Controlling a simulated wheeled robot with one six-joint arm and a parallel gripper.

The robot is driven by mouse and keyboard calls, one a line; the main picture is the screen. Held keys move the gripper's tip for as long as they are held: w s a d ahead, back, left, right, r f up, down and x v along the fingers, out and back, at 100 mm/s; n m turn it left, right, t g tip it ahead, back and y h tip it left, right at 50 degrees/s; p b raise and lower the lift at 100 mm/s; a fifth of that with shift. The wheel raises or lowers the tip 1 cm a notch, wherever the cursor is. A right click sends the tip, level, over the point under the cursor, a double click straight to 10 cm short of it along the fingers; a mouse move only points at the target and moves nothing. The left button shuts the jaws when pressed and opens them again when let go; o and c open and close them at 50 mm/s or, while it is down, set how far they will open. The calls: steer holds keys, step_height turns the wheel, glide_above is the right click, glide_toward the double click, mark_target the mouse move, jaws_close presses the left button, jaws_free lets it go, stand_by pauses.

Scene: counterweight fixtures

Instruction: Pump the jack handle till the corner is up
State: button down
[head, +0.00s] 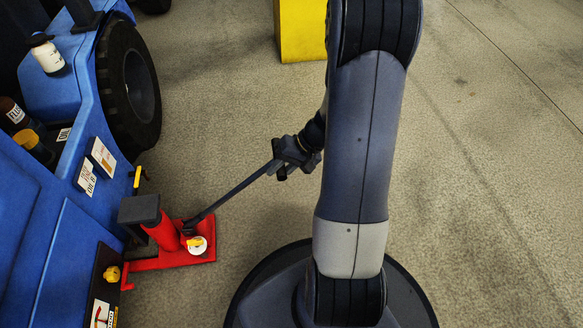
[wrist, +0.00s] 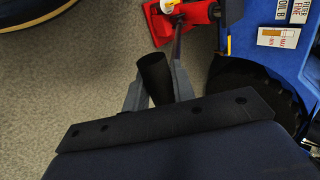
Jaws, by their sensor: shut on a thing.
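The red jack (head: 162,233) stands on the floor beside the blue vehicle (head: 62,240), at the lower left of the head view. Its dark top block (head: 138,208) is close to the vehicle's side; I cannot tell whether they touch. The jack handle (head: 232,190) slants up from the jack to the right. My gripper (head: 280,164) is shut on the handle's far end. In the wrist view the black grip (wrist: 154,76) sits between my fingers, and the red jack (wrist: 201,13) shows at the top. The handle's lower joint is partly hidden.
A black tyre (head: 128,85) is on the vehicle, behind the jack. A yellow block (head: 302,30) stands at the back. The floor on the right is clear.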

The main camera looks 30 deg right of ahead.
steer(key=w+a+r+h+p, duration=0.2)
steer(key=a+r+p, duration=0.4)
steer(key=a+p, duration=0.1)
steer(key=shift+g, duration=0.3)
steer(key=c, duration=1)
jaws_free()
steer(key=shift+w+d, duration=0.1)
steer(key=d+p+v, duration=0.1)
steer(key=p+v, duration=0.3)
steer(key=v, duration=0.3)
steer(key=shift+a+f, duration=0.1)
steer(key=shift+f, duration=0.2)
